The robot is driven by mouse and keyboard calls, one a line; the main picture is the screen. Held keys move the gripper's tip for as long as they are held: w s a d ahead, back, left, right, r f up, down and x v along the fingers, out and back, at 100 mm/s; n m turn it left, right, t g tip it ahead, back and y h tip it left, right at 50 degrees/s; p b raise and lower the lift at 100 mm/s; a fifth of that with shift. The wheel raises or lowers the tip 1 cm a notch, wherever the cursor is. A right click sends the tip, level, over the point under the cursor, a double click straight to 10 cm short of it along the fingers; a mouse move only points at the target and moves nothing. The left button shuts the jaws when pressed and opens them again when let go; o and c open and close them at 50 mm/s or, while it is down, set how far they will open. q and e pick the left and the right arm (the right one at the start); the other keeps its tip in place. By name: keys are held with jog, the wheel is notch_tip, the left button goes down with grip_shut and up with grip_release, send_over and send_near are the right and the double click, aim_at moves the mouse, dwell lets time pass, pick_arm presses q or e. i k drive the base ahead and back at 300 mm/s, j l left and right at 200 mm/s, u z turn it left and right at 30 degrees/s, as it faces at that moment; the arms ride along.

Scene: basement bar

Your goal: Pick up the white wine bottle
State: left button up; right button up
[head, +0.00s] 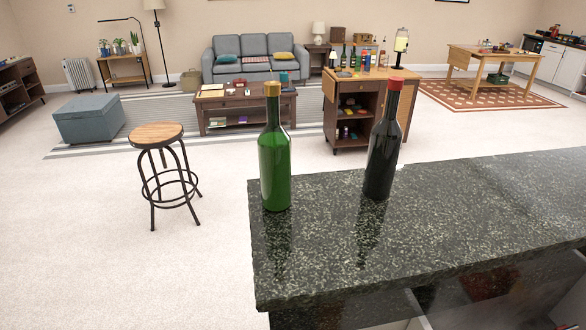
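Two wine bottles stand upright on the dark speckled stone counter (420,250) in the head view. The green bottle (275,165) with a gold-yellow top stands near the counter's left end. A near-black bottle (382,160) with a red top stands to its right, apart from it. No bottle here is white in colour; I cannot read any label on either one. Neither my left nor my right gripper is in view.
A round wooden stool (157,135) with black metal legs stands on the floor left of the counter. A wooden bar cart (350,112) with bottles stands behind the counter. The counter's right part is clear. Open pale floor lies to the left.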

aim_at(273, 144)
jog(key=i+j+z, duration=0.1)
jog(key=z, duration=0.3)
jog(key=j+z, duration=0.4)
jog(key=i+j+z, duration=0.1)
jog(key=z, duration=0.3)
jog(key=j+z, duration=0.4)
